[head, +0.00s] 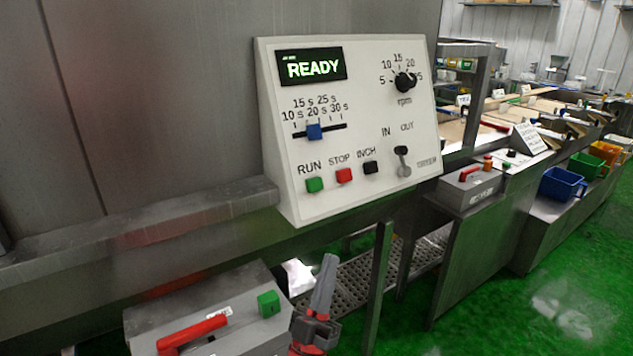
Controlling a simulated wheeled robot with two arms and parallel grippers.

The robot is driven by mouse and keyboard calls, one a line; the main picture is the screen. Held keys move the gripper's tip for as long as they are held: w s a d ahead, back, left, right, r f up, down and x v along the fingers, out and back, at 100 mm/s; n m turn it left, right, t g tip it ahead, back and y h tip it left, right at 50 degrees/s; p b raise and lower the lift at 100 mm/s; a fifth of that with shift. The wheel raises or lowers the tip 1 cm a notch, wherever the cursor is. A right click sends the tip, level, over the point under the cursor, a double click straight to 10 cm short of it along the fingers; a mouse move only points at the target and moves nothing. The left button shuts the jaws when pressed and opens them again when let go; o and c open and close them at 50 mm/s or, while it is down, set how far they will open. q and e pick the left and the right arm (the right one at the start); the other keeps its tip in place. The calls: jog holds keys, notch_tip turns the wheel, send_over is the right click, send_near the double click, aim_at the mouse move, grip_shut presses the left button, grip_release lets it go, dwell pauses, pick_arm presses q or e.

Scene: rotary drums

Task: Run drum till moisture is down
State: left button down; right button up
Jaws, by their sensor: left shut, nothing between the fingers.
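The white control panel (350,130) faces me, with a dark display (312,67) that reads READY. Below it a blue slider (314,131) sits near the 20 s mark. A black rpm knob (404,82) is at the upper right. The green RUN button (314,184), red STOP button (344,175) and black INCH button (370,167) are in a row. An IN/OUT lever (402,160) stands right of them. My left gripper (326,275) is shut and empty, below the panel and apart from it. My right gripper is not in view.
A grey box (150,318) with a red handle (192,334) and green button (268,303) is at the lower left. Another grey box (470,190) is right of the panel. Blue (562,184) and other bins stand far right. The green floor (490,310) is open.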

aim_at(314, 185)
pick_arm(q)
jog(key=w+d+r+n+g+y+p, duration=0.1)
jog(key=w+d+r+n+g+y, duration=0.2)
jog(key=n, duration=1.5)
jog(key=w+r+g+y, duration=0.4)
jog(key=w+r+y, duration=0.1)
jog(key=r+y, duration=0.2)
jog(key=shift+r+p, duration=0.25)
jog(key=shift+p, duration=0.05)
jog(key=shift+d, duration=0.1)
jog(key=shift+w+a+f+b, duration=0.1)
jog(key=shift+w+a+f, duration=0.4)
jog(key=shift+w+a, duration=0.45)
jog(key=shift+w+a+f+b, duration=0.15)
jog(key=shift+w+a+f, duration=0.45)
jog(key=shift+w, duration=0.7)
jog(key=shift+w+a+f+b, duration=0.1)
jog(key=shift+w+a+f, duration=0.25)
jog(key=shift+w+a, duration=0.65)
jog(key=shift+w+d, duration=0.1)
